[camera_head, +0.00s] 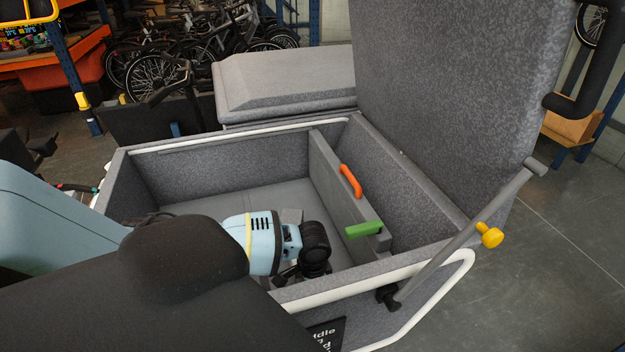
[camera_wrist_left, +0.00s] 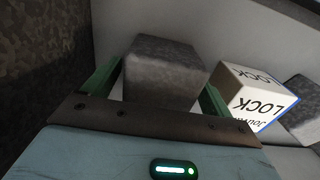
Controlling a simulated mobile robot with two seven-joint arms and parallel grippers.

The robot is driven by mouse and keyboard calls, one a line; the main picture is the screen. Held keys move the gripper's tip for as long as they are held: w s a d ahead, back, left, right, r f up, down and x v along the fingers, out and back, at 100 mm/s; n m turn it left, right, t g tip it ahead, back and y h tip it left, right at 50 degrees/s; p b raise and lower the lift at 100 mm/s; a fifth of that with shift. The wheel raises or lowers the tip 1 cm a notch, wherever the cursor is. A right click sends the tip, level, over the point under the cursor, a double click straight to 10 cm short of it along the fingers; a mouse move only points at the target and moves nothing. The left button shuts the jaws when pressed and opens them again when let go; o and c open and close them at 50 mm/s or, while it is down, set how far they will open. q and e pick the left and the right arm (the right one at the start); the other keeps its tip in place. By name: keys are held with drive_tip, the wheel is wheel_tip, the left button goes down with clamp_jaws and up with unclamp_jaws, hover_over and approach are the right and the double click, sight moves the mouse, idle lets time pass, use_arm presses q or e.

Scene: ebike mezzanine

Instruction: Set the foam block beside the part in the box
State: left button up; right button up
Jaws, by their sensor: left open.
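A grey foam block (camera_wrist_left: 163,70) sits between the green fingers of my left gripper (camera_wrist_left: 160,82) in the left wrist view. The fingers are open, one on each side of it; I cannot tell whether they touch it. To its right is a white carton marked LOCK (camera_wrist_left: 248,92), tilted in the picture, apparently the part. A second grey block (camera_wrist_left: 304,112) is beyond the carton at the right edge. In the head view my left arm reaches down into the grey felt-lined box (camera_head: 190,166); its wrist hides the fingers and most of what lies there. My right gripper is not seen.
A divider (camera_head: 326,180) in the box carries an orange handle (camera_head: 350,181) and a green one (camera_head: 364,229). The raised lid (camera_head: 440,90) stands at the right. A white rail (camera_head: 330,293) runs along the near rim. The visible far-left box floor is clear.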

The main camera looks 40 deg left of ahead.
use_arm(q)
drive_tip(key=shift+r, duration=0.1)
wheel_tip(320, 180, up, 11)
drive_tip(key=shift+w+f+p, duration=0.1)
drive_tip(key=shift+p, duration=0.6)
drive_tip(key=shift+r, duration=0.65)
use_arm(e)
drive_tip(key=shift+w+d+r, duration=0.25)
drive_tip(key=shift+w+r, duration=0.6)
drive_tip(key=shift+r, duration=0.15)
